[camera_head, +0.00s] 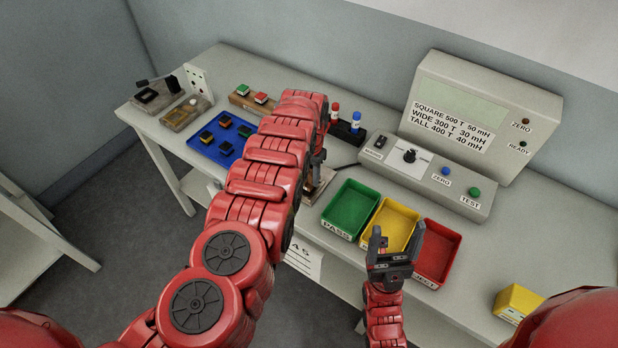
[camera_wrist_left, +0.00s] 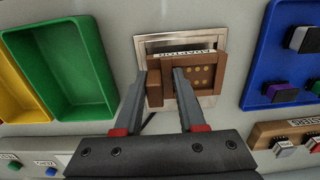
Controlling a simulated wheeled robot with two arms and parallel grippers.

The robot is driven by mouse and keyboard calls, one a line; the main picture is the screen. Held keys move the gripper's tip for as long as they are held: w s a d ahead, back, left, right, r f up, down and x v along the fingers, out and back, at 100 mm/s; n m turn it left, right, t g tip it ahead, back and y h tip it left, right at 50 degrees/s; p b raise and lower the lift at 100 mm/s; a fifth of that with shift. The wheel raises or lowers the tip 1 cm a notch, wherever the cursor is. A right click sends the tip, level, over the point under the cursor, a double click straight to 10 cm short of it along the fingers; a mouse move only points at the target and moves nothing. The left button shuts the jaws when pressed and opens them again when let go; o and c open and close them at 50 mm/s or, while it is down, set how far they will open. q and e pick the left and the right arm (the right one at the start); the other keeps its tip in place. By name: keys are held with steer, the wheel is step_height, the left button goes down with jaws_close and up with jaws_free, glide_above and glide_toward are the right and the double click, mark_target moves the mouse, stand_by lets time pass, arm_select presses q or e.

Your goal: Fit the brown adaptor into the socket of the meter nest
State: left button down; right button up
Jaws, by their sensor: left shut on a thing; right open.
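My left gripper (camera_wrist_left: 167,80) is shut on the brown adaptor (camera_wrist_left: 203,77), a brown block with rows of gold dots, in the left wrist view. The adaptor lies over a silver-framed nest (camera_wrist_left: 143,42), with a white lettered strip showing beyond it. It covers much of the frame, so I cannot tell whether it is seated or just above. In the head view my left gripper (camera_head: 318,158) is partly hidden by its own red arm, and the adaptor is barely visible. My right gripper (camera_head: 396,240) is open and empty, in front of the yellow and red trays.
Green (camera_head: 350,208), yellow (camera_head: 390,224) and red (camera_head: 437,254) trays stand right of the nest. Behind them are a control panel (camera_head: 425,175) and a meter box (camera_head: 484,112). A blue tray (camera_head: 222,138) with several connectors lies left of my left arm.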

arm_select(q)
step_height(320, 180, down, 2)
steer(key=shift+a, duration=0.1)
steer(key=shift+s+f, duration=0.1)
steer(key=shift+s, duration=0.05)
steer(key=c, duration=0.5)
jaws_free()
steer(key=shift+w+r, duration=0.2)
steer(key=shift+r, duration=0.15)
step_height(320, 180, up, 11)
steer(key=shift+s+r+b, duration=0.1)
steer(key=shift+r+b, duration=0.1)
steer(key=shift+b, duration=0.7)
steer(key=shift+s+f, duration=0.1)
